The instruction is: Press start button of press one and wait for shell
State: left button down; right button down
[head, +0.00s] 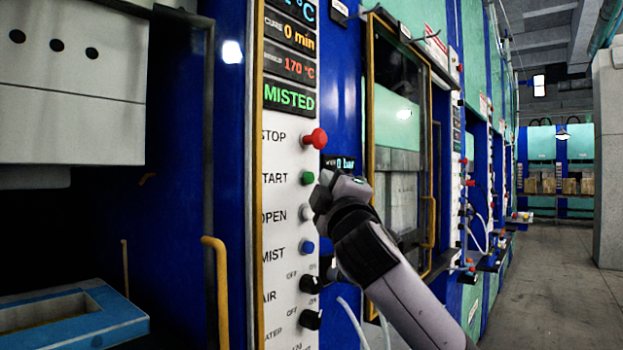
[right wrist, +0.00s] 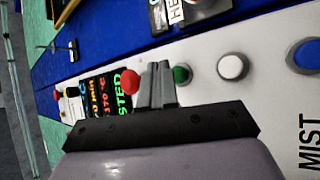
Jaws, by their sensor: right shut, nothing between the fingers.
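The press's white control panel (head: 278,215) carries a column of buttons. The green START button (head: 308,178) sits below the red STOP button (head: 316,138) and above the white OPEN button (head: 306,213). My right gripper (head: 322,190) is shut and empty, just right of the green button. In the right wrist view its closed fingers (right wrist: 158,82) lie between the red button (right wrist: 129,81) and the green button (right wrist: 182,74), close to the green one. I cannot tell whether they touch it. The status display (head: 289,98) reads "MISTED" in green. My left gripper is not in view.
Below are a blue MIST button (head: 306,247) and black knobs (head: 310,284). A yellow handle (head: 219,290) stands left of the panel. A yellow-framed glazed door (head: 398,130) is to the right. The aisle floor (head: 550,295) is clear.

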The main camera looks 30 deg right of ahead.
dwell(0.7)
jog(key=shift+w+a, duration=0.2)
jog(key=shift+w, duration=0.2)
